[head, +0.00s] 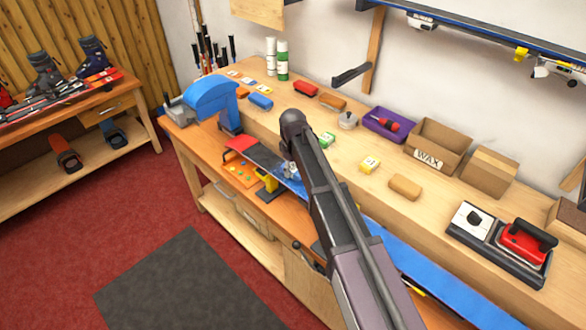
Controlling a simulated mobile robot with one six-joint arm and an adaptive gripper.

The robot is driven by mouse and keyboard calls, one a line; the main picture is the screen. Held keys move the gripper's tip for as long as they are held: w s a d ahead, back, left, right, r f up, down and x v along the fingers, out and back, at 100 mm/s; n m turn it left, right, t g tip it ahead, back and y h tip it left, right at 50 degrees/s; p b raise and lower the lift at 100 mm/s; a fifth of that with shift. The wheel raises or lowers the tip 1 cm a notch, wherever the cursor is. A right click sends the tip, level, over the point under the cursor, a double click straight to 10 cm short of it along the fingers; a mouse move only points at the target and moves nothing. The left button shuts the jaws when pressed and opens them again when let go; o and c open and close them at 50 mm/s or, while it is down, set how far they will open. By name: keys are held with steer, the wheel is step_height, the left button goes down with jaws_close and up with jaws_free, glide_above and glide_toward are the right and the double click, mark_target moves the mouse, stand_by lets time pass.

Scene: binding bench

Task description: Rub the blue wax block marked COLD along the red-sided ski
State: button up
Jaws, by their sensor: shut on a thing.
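A ski with a blue base (450,289) lies lengthwise along the front of the bench, its tip end dark and red. Its side colour is hard to make out. My gripper (291,172) points down at the ski near its tip end, close above or touching it. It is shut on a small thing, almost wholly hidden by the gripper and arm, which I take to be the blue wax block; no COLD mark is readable. Another blue block (260,102), with no readable mark, lies at the back left of the bench.
Green (327,140) and yellow (370,163) labelled blocks and a tan block (405,187) lie beside the ski. A large blue clamp-like tool (212,96) stands at the left. A WAX box (437,146) and red iron (527,242) are at the right.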

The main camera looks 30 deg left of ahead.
mark_target(272, 162)
steer(key=shift+f+b, duration=1)
stand_by(0.8)
steer(key=shift+w+a+r, duration=0.1)
steer(key=shift+w+a, duration=0.15)
steer(key=shift+a, duration=0.6)
steer(key=shift+w+a, duration=0.25)
steer(key=shift+a, duration=0.6)
steer(key=shift+w+a, duration=0.25)
steer(key=shift+a, duration=0.6)
steer(key=shift+w+a, duration=0.2)
steer(key=shift+a, duration=0.6)
steer(key=shift+w+a, duration=0.25)
steer(key=shift+a, duration=0.55)
steer(key=shift+w+a, duration=0.25)
steer(key=shift+a, duration=0.55)
